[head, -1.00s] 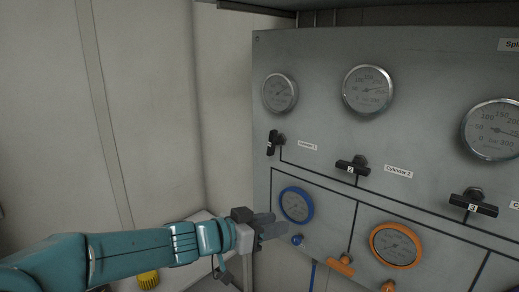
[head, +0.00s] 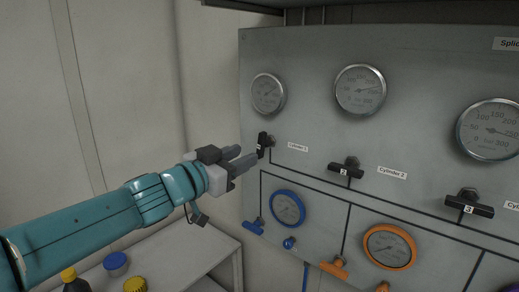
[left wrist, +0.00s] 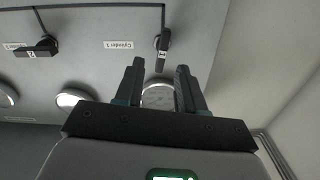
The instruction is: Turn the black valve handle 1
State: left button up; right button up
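The black valve handle 1 (head: 263,144) stands upright on the grey panel, left of the "Cylinder 1" label (head: 298,148). My left gripper (head: 243,158) is just left of the handle and slightly below it in the head view. In the left wrist view, the gripper (left wrist: 160,65) has its two fingers apart with nothing held between them. The handle (left wrist: 162,43) shows just past the fingertips, roughly in line with the gap. I cannot tell whether a finger touches it. My right gripper is not in view.
Black handles 2 (head: 346,170) and 3 (head: 470,206) lie horizontal to the right. Round gauges (head: 268,93) line the panel above. A blue-rimmed gauge (head: 288,208) and blue handle (head: 254,227) are below. A pale shelf (head: 180,255) holds several capped bottles.

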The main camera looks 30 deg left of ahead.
aim_at(258, 148)
pick_arm(q)
jog(key=w, duration=0.7)
jog(key=shift+f, duration=0.2)
jog(key=shift+w+d+r, duration=0.15)
jog(key=shift+r, duration=0.05)
jog(key=shift+w+f, duration=0.1)
jog(key=shift+w, duration=0.1)
grip_shut()
